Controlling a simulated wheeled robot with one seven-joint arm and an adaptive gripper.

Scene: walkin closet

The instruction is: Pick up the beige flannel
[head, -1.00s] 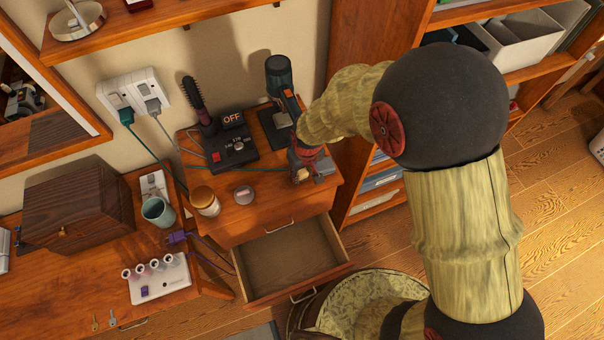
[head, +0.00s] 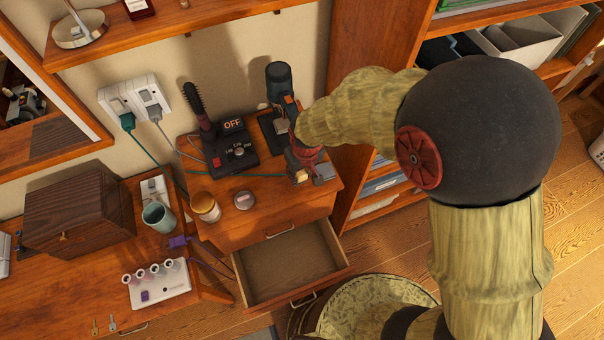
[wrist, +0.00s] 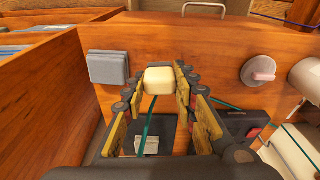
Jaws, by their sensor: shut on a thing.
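The beige flannel (wrist: 159,80) is a small, pale, folded block. In the wrist view it sits between the fingertips of my gripper (wrist: 155,92), which is shut on it. In the head view the beige flannel (head: 301,178) shows as a small pale patch below my gripper (head: 306,166), at the right front of the small cabinet top (head: 270,205). My gripper and arm hide part of it there. I cannot tell whether it touches the top or hangs just above it.
A grey folded cloth (wrist: 108,67) lies close beside. A round tin (head: 244,199), a jar (head: 205,207), a black control box with a brush (head: 228,150) and a dark upright device (head: 280,85) share the top. An open, empty drawer (head: 290,262) juts out below.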

